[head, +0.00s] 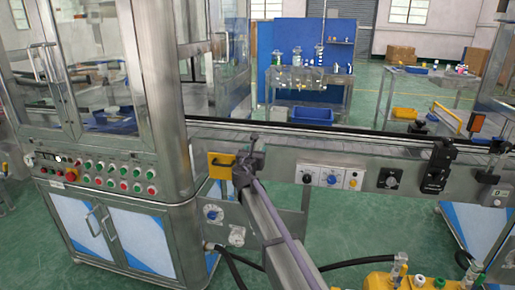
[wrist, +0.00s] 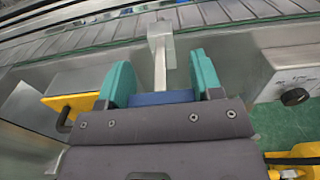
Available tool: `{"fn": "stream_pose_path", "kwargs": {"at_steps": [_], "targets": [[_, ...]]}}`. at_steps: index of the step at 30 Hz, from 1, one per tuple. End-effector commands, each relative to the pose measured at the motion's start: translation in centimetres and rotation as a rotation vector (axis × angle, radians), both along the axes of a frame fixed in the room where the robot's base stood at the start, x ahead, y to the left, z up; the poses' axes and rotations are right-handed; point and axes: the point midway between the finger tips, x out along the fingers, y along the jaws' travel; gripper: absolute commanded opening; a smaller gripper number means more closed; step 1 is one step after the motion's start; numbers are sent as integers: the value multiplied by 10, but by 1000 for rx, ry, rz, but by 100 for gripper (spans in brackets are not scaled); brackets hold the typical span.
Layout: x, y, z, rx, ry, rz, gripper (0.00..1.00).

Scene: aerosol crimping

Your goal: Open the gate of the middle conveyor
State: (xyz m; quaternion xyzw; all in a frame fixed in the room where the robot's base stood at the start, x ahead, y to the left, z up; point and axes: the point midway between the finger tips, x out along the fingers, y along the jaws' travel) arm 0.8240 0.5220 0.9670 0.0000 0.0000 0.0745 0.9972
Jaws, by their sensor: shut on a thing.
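In the wrist view, a grey metal gate bar (wrist: 160,62) with a block-shaped upper end stands at the edge of the slatted conveyor (wrist: 205,14). It lies between the two teal fingers of my gripper (wrist: 162,82), which is shut on it. In the head view my gripper (head: 254,150) is at the near side of the conveyor (head: 330,148), just right of the steel cabinet. My gripper and arm hide most of the gate there.
A yellow plate with a black handle (head: 220,166) is close left of my gripper. A panel with knobs (head: 332,178) is to the right. The glazed steel machine (head: 150,90) rises at left. Black sensor blocks (head: 437,168) stand farther right along the conveyor. Yellow trays (head: 390,283) sit lower right.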

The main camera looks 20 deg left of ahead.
Motion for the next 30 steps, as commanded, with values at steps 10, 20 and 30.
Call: {"fn": "stream_pose_path", "kwargs": {"at_steps": [10,20,30], "targets": [[-20,-3,0,1,1,0,17],[-19,-3,0,0,0,0,85],[-28,-5,0,0,0,1,85]]}}
